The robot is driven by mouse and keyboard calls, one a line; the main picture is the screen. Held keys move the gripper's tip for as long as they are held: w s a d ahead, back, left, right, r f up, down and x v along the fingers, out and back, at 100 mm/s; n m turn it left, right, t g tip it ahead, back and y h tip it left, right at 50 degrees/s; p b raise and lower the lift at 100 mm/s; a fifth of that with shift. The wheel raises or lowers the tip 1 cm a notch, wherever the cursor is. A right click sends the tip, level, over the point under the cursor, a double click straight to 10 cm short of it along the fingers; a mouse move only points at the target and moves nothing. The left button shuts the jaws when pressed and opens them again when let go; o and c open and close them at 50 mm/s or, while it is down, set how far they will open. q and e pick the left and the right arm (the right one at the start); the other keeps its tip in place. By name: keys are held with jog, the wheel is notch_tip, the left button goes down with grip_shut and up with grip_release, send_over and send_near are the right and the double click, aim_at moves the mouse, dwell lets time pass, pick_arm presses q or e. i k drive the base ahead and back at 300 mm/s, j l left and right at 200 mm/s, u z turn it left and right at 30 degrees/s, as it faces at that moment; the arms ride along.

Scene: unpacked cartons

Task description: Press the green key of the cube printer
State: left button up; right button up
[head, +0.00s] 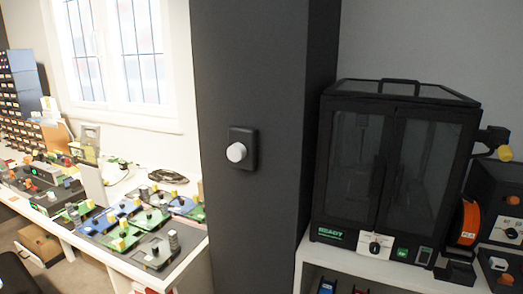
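The cube printer (405,110) is a black box with two dark glazed doors, shut, and a handle on top. It stands on a white shelf (345,276) at the right. A small green key (403,253) sits low on its front, right of a white panel with a dial (375,246) and left of a rocker-like switch (424,256). A green label is at the front's lower left. Neither of my grippers is in view.
A dark pillar (265,90) with a white round knob (236,152) stands left of the printer. An orange spool (467,222) and black boxes are close on its right. A white bench (190,258) crowded with circuit boards runs along the left.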

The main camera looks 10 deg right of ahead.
aim_at(403, 253)
jog(key=z, duration=1.25)
